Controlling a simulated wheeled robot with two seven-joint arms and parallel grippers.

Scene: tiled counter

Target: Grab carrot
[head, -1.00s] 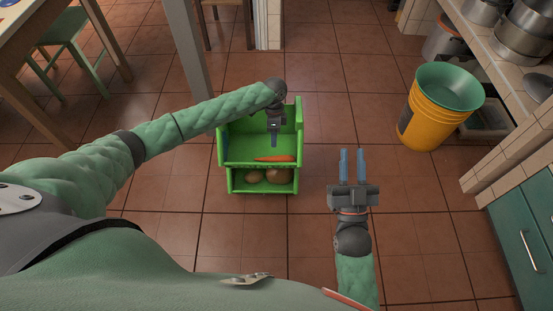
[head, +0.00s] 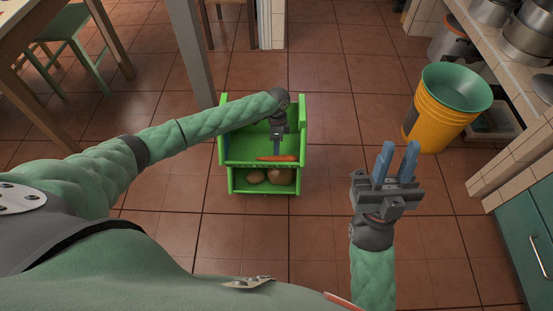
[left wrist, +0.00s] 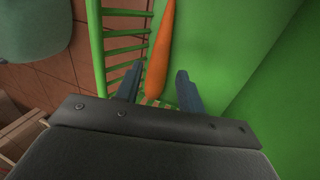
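An orange carrot (head: 278,158) lies in the upper bin of a green rack (head: 303,125), along its front slatted edge. In the left wrist view the carrot (left wrist: 159,55) extends away from between the two fingers. My left gripper (head: 277,152) is down inside the upper bin, just above or at the carrot. Its fingers (left wrist: 158,88) are apart, with gaps on both sides of the carrot. My right gripper (head: 396,150) is raised over the floor to the right of the rack, open and empty.
Round brown vegetables (head: 280,176) lie in the rack's lower bin. A yellow bucket with a green inside (head: 437,115) stands at right by the counter (head: 500,50). A green chair (head: 75,50) and table are at upper left. Tiled floor around the rack is clear.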

